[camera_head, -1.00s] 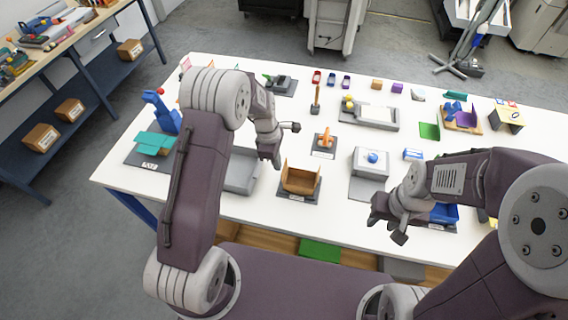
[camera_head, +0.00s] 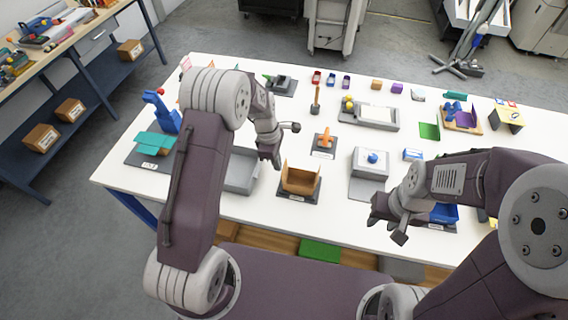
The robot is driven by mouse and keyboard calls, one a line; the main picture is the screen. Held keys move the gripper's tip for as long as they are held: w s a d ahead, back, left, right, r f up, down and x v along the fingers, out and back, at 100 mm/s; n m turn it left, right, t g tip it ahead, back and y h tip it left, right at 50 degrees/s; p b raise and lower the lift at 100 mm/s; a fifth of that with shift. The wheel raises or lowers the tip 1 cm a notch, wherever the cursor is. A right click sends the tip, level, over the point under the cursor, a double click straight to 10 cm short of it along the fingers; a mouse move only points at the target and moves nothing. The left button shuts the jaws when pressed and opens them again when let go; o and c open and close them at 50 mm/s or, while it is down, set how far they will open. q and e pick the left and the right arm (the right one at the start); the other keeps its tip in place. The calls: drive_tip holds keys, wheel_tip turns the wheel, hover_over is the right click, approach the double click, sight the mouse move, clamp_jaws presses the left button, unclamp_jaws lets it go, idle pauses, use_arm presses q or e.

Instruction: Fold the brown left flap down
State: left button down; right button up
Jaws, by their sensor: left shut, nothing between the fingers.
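A small open brown box (camera_head: 299,183) stands on a dark base plate at the front middle of the table. Its brown left flap (camera_head: 285,170) looks upright at the box's left side. My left gripper (camera_head: 276,163) is shut and empty, pointing down just left of and behind that flap. I cannot tell whether it touches the flap. My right gripper (camera_head: 386,224) looks open and empty, over the table's front edge well to the right of the box.
A grey tray (camera_head: 241,178) lies left of the box, partly behind my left arm. An orange piece on a dark plate (camera_head: 324,150) stands behind the box. A white block with a blue knob (camera_head: 370,164) is to its right. Bare table lies between them.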

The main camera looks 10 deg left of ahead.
use_arm(q)
drive_tip(key=shift+d, duration=0.15)
idle(0.4)
drive_tip(key=shift+d+r+p, duration=0.1)
drive_tip(key=shift+d+p, duration=0.25)
drive_tip(key=shift+d, duration=0.35)
drive_tip(key=shift+d, duration=0.55)
drive_tip(key=shift+f, duration=0.2)
